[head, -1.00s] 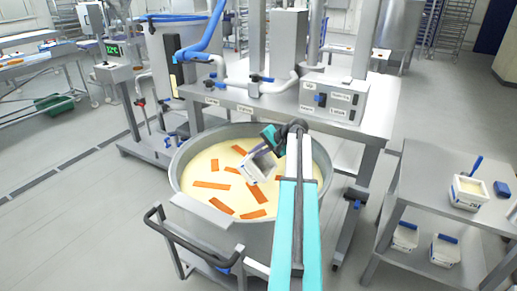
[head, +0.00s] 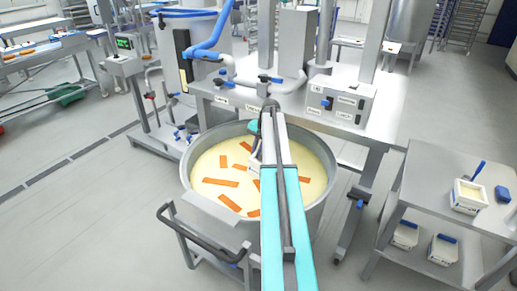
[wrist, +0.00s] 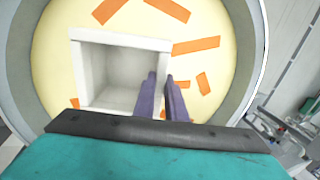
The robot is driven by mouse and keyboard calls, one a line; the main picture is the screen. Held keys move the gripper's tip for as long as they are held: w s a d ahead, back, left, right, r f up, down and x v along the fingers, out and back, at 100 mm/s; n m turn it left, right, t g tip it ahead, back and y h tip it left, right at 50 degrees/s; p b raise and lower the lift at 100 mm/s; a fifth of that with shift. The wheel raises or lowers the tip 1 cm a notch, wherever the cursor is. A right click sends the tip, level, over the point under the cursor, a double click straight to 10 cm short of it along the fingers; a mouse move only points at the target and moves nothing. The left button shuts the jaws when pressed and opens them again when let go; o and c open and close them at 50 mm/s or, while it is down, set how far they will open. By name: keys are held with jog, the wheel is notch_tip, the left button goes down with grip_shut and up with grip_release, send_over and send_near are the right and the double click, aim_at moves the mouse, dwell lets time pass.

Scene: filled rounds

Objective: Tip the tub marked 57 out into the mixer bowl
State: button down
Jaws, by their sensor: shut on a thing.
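My gripper (wrist: 160,76) is shut on the wall of a white square tub (wrist: 90,60), its two purple fingers close together at the tub's right side. The tub is over the mixer bowl (head: 328,178). In the wrist view I look into its open mouth, and the inside looks bare. In the head view my arm hides most of the tub, with only a small pale part (head: 255,161) showing. No number can be read on it. The round steel bowl holds a pale cream mass with several orange strips; its rim also shows in the wrist view (wrist: 250,55).
A steel table at right (head: 430,165) bears another white tub (head: 466,206) with pale contents, and a blue item (head: 503,194). Two tubs (head: 405,238) stand on its lower shelf. A labelled control box (head: 340,100) stands behind the bowl. A dark handle rail (head: 190,240) is in front.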

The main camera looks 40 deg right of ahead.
jog(key=shift+w+r+g, duration=0.15)
jog(key=shift+w+g, duration=0.1)
jog(key=shift+g, duration=0.35)
jog(key=shift+r+g+h, duration=0.15)
jog(key=shift+g+h, duration=0.35)
jog(key=shift+g, duration=0.4)
jog(key=shift+r, duration=0.1)
jog(key=shift+a+r, duration=0.1)
jog(key=shift+r, duration=3.35)
